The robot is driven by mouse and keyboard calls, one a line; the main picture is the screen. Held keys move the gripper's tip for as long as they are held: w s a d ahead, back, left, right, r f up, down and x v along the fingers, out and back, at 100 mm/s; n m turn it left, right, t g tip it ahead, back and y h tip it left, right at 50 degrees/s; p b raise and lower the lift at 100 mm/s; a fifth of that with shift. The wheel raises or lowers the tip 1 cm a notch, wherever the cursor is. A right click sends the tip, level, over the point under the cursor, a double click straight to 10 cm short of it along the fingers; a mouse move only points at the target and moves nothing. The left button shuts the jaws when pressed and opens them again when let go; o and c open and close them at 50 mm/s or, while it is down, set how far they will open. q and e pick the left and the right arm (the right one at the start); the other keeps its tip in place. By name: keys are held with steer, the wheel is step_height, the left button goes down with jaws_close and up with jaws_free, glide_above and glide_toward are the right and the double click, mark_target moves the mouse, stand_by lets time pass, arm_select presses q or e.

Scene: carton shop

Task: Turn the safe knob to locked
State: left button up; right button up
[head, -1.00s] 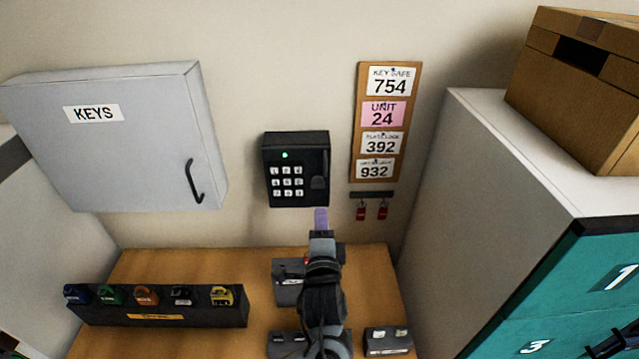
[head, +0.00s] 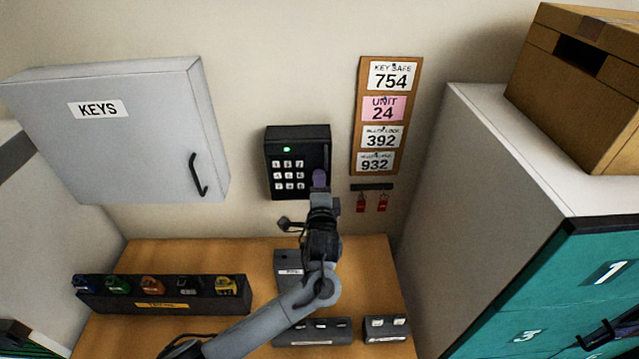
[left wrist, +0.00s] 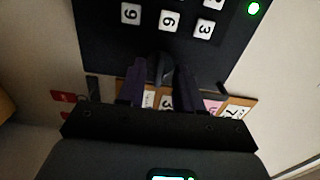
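The black key safe (head: 284,150) hangs on the wall, with a white-keyed keypad and a lit green light. It also shows upside down in the left wrist view (left wrist: 215,45). Its dark knob (left wrist: 161,68) is at the right side of its face. In the head view my gripper mostly hides it. My left gripper (head: 320,180) is at the knob. In the left wrist view its two purple fingers (left wrist: 161,82) stand apart, one on each side of the knob, with narrow gaps apparent. The knob's exact angle is hard to tell. My right gripper is out of view.
A grey KEYS cabinet (head: 120,135) hangs at left. A board with number cards (head: 386,115) and red key tags (head: 372,203) are right of the safe. Below, a wooden bench (head: 180,258) holds a rack of padlocks (head: 165,298). Teal lockers (head: 560,290) stand at right.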

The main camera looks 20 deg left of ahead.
arm_select(q)
jaws_close()
stand_by(0.5)
steer(key=n+b, duration=0.5)
steer(key=n, duration=1.3)
steer(key=shift+b, duration=0.4)
stand_by(0.3)
jaws_free()
